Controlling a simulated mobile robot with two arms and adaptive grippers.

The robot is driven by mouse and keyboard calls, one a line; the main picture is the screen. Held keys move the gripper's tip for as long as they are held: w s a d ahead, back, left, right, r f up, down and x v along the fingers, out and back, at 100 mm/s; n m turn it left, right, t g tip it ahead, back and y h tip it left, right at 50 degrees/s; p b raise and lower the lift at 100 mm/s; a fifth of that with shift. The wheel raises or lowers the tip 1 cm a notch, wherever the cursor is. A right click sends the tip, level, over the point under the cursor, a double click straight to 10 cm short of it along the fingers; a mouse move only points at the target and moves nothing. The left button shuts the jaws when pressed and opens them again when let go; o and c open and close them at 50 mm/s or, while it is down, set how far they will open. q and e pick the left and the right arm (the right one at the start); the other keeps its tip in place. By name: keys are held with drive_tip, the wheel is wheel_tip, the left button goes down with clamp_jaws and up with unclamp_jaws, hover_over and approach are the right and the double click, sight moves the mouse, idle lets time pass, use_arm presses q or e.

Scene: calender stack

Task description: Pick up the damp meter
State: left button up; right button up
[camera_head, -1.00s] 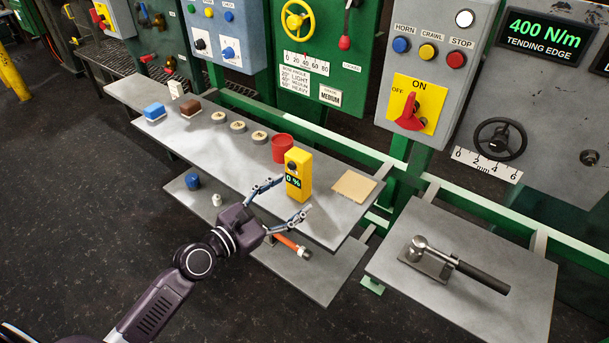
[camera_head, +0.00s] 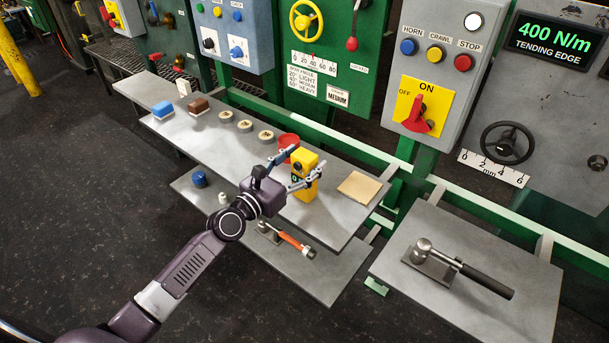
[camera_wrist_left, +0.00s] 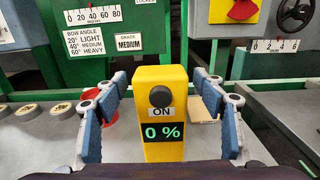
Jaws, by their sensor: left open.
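The damp meter (camera_head: 306,178) is a yellow upright block standing on the upper grey shelf. In the left wrist view the damp meter (camera_wrist_left: 163,110) shows a black knob, an ON label and a green 0 % display. My left gripper (camera_head: 279,170) is open at the damp meter and partly hides it in the head view. In the left wrist view the left gripper's fingers (camera_wrist_left: 160,105) stand on either side of the meter, with visible gaps. My right gripper is not in view.
A red cup (camera_head: 289,142) stands close behind the meter, and a tan square pad (camera_head: 359,187) lies to its right. An orange-handled tool (camera_head: 291,241) lies on the lower shelf.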

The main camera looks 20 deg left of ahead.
use_arm(q)
drive_tip(key=shift+w+d, duration=0.1)
drive_tip(key=shift+w, duration=0.2)
clamp_jaws()
idle(0.4)
